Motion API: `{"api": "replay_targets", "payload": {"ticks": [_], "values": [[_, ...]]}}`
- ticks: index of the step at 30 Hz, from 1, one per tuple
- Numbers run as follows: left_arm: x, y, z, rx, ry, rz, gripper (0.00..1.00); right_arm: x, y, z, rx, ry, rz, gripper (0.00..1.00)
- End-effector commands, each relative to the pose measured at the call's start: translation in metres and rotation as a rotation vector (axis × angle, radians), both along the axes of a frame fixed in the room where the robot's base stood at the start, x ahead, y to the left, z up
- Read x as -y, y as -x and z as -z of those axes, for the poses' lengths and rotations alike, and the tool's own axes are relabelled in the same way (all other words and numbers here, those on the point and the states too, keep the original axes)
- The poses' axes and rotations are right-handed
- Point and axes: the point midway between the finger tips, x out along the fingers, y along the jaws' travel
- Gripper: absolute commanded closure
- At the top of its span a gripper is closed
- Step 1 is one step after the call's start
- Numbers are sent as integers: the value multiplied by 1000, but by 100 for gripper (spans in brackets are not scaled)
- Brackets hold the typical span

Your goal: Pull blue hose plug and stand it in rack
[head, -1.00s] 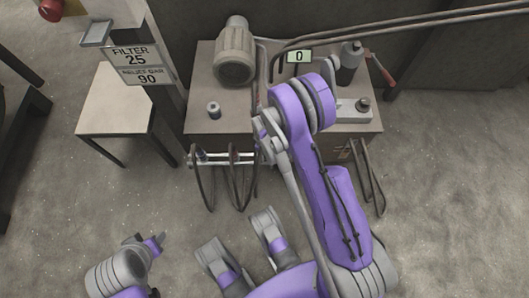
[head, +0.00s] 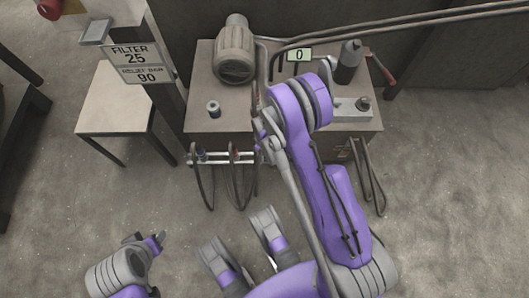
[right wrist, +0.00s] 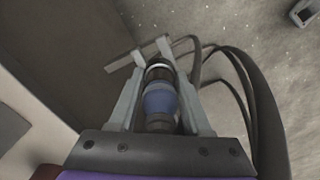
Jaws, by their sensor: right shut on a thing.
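In the right wrist view my right gripper (right wrist: 160,85) is shut on the blue hose plug (right wrist: 160,102), a blue-banded fitting with a dark, silver-ringed end. In the head view my right gripper (head: 261,135) is mostly hidden by my own arm, near the front edge of the machine. A pale metal rack bar (head: 218,157) with dark hoses hanging at it runs along the machine's front. Whether the held plug touches the rack cannot be told. My left gripper (head: 158,240) is low at the left, away from the machine; its jaw gap is unclear.
The machine's top (head: 205,122) carries a motor (head: 235,52), a small cap (head: 213,109), a gauge display (head: 299,54) and a dark cylinder (head: 348,62). A small table (head: 115,105) stands at the left. Floor in front is open.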

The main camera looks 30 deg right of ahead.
Motion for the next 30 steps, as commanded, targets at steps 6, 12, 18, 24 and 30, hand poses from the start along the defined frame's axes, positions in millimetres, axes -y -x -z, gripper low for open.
{"api": "replay_targets", "payload": {"ticks": [6,12,18,24,30], "values": [[0,0,0,0,0,0,50,0,0,3,0,0,0,100],[0,0,0,0,0,0,50,0,0,2,0,0,0,17],[0,0,0,0,0,0,50,0,0,2,0,0,0,16],[0,0,-1,0,0,0,50,0,0,-5,0,0,0,16],[0,2,-10,-1,0,0,50,0,1,-42,0,0,0,16]]}}
